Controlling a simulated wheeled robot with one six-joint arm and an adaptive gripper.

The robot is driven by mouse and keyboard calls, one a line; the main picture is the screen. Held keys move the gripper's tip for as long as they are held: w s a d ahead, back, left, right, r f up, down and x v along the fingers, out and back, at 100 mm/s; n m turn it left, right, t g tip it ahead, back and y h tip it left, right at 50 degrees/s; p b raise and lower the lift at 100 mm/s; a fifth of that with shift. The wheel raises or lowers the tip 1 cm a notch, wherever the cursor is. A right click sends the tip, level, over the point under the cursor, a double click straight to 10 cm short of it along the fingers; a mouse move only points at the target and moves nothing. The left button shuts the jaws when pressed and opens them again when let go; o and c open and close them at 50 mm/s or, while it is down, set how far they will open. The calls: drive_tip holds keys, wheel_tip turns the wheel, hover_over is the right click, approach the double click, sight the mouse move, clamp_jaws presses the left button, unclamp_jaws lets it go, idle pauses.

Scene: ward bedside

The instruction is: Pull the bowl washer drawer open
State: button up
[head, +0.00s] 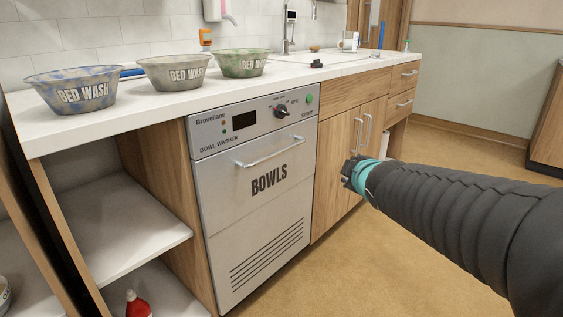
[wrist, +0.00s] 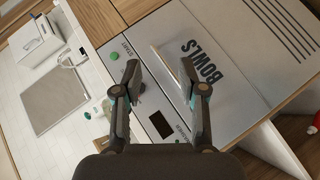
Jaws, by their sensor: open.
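The bowl washer (head: 255,215) is a grey metal front under the counter, marked BOWLS, and its drawer is shut. Its pale bar handle (head: 270,148) runs across the upper part of the drawer front, below the control panel (head: 250,121). My gripper (head: 347,172) is to the right of the handle in the head view, in front of the wooden cupboard. In the wrist view my gripper (wrist: 158,64) is open and empty. The handle (wrist: 167,70) appears tilted between its two fingers there, and I see no contact; the distance is hard to judge.
Three bowls marked BED WASH (head: 177,72) stand on the white counter (head: 150,97) above. Open shelves (head: 125,222) are left of the washer, with a red bottle (head: 137,304) low down. Wooden cupboard doors (head: 340,160) are on the right. The floor (head: 330,285) in front is clear.

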drive_tip(key=w+a+f+n+y+b, duration=0.1)
drive_tip(key=w+a+f+n+y, duration=0.15)
drive_tip(key=w+a+n, duration=0.35)
drive_tip(key=n+y+b, duration=0.1)
drive_tip(key=n+y, duration=0.3)
drive_tip(key=n, duration=0.1)
approach(280, 153)
drive_tip(key=shift+t, duration=0.3)
drive_tip(key=x, duration=1.1)
drive_tip(key=shift+a+f, duration=0.1)
drive_tip(key=shift+f, duration=0.1)
drive_tip(key=shift+s, duration=0.1)
clamp_jaws()
